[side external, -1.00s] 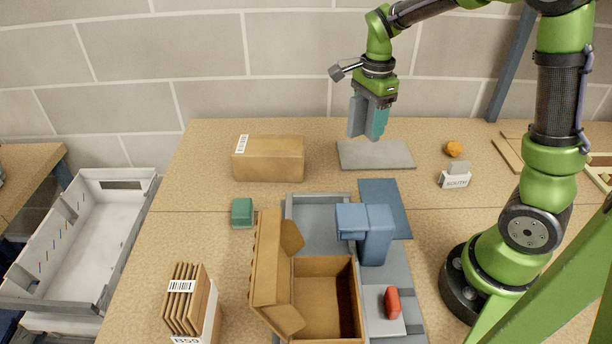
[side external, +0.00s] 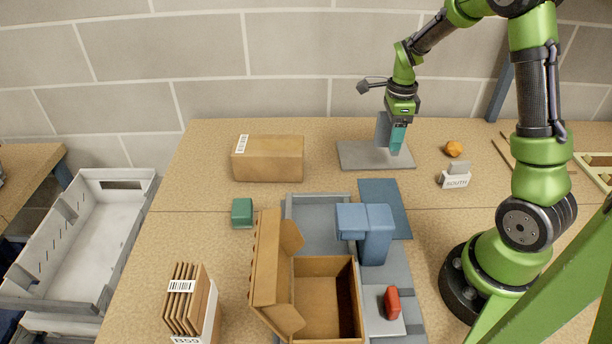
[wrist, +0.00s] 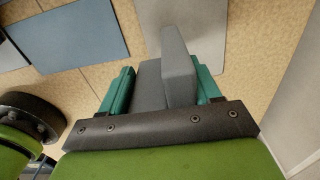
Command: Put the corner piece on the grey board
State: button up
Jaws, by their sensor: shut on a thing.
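My gripper (side external: 392,134) has teal fingers and is shut on the grey corner piece (side external: 382,128). In the wrist view the corner piece (wrist: 180,72) sits between the two fingers, one upright slab and a wider face showing. The grey board (side external: 362,160) lies flat on the table near the back wall. The gripper and the piece are over the board's right and middle part, low down. I cannot tell whether the piece touches the board. The board also shows in the wrist view (wrist: 212,30), beyond the piece.
A cardboard box (side external: 268,158) stands left of the board. A white SOUTH block (side external: 455,180) and an orange lump (side external: 454,148) lie to its right. A blue mat (side external: 397,205), a blue angled block (side external: 376,240) and an open carton (side external: 325,300) are in front.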

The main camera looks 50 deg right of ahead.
jog(key=w, duration=0.1)
jog(key=w+d, duration=0.1)
jog(key=w, duration=0.1)
jog(key=shift+w+d+f, duration=0.15)
jog(key=shift+w+d, duration=0.05)
jog(key=shift+d, duration=0.2)
jog(key=shift+w+d+f, duration=0.1)
jog(key=shift+w+f, duration=0.1)
jog(key=shift+f, duration=1.6)
jog(key=shift+f, duration=0.2)
jog(key=o, duration=1)
